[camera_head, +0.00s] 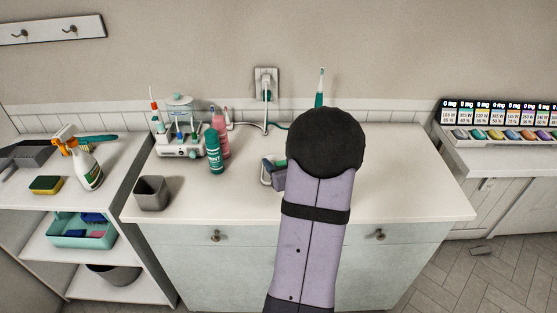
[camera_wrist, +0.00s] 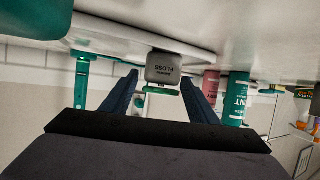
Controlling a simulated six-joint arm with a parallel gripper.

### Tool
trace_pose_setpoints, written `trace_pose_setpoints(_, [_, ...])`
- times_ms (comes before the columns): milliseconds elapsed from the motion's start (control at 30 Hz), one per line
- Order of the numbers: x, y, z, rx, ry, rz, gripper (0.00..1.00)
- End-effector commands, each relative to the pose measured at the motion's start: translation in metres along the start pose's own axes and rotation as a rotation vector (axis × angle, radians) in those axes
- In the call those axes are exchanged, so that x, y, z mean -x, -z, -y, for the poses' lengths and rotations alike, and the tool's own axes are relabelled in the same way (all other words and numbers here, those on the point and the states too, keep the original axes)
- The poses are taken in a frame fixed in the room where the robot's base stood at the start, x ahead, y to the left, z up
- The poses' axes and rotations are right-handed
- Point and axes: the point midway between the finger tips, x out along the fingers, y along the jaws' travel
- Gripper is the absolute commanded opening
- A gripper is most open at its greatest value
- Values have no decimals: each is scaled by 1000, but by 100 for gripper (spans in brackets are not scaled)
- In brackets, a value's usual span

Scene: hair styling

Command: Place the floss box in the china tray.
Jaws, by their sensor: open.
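The floss box (camera_wrist: 163,67) is small and grey with dark FLOSS lettering and a green strip. It shows between the two spread fingers of my gripper (camera_wrist: 161,78) in the wrist view, which is upside down. The fingers are open, with a visible gap on each side of the box. In the head view my gripper (camera_head: 279,178) is partly hidden behind my arm, low over the counter. A white rim, apparently the china tray (camera_head: 265,179), shows beside it. A pale rounded edge lies behind the box in the wrist view; I cannot tell whether they touch.
A grey cup (camera_head: 151,193) stands at the counter's front left. A toothbrush (camera_head: 320,87) stands behind my arm. The front middle of the counter (camera_head: 222,205) is clear.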

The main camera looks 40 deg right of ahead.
Motion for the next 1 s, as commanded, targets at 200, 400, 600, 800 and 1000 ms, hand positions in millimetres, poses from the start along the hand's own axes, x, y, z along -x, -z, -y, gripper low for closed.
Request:
trace_pose_setpoints(200, [40, 1, -1, 0, -5, -3, 54])
trace_pose_setpoints(400, [73, 1, 0, 1, -3, -2, 54])
trace_pose_setpoints(600, [94, 1, -1, 0, -2, -1, 54])
trace_pose_setpoints(800, [101, 0, 0, 0, 0, -1, 54])
trace_pose_setpoints(1000, [101, 0, 0, 0, 0, -1, 54])
